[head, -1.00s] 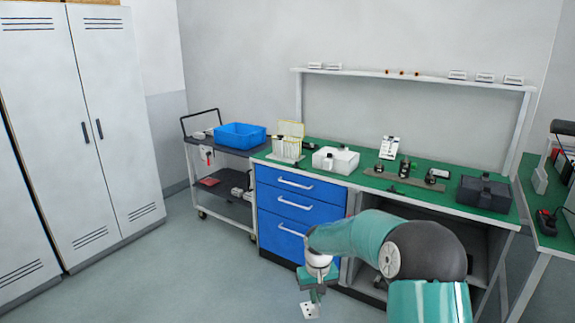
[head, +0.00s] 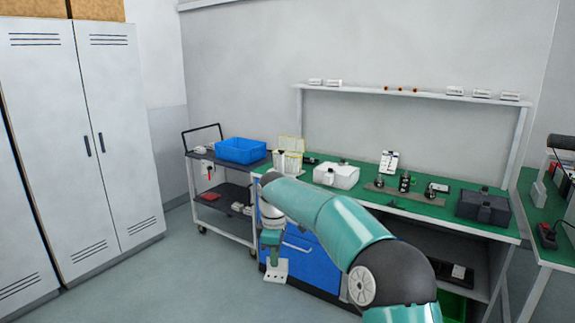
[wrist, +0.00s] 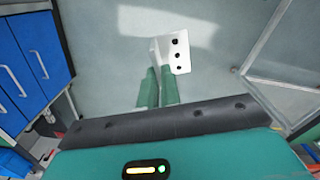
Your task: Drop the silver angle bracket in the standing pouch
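The silver angle bracket (head: 277,270) hangs below my gripper (head: 272,252), above the floor in front of the blue drawers. The wrist view shows its pale plate with several dark holes (wrist: 180,52), held at the tips of the green fingers of my gripper (wrist: 158,88). The fingers are shut on it. An upright pale item with a yellow edge (head: 291,144) stands at the bench's left end, behind white pieces; it may be the standing pouch, but I cannot tell for sure. My gripper is below and in front of it.
The green bench (head: 447,210) carries a white box (head: 336,176), small metal parts and a dark box (head: 484,207). A trolley with a blue bin (head: 241,150) stands left of it. Blue drawers (head: 315,262) are close behind my gripper. Floor at left is clear.

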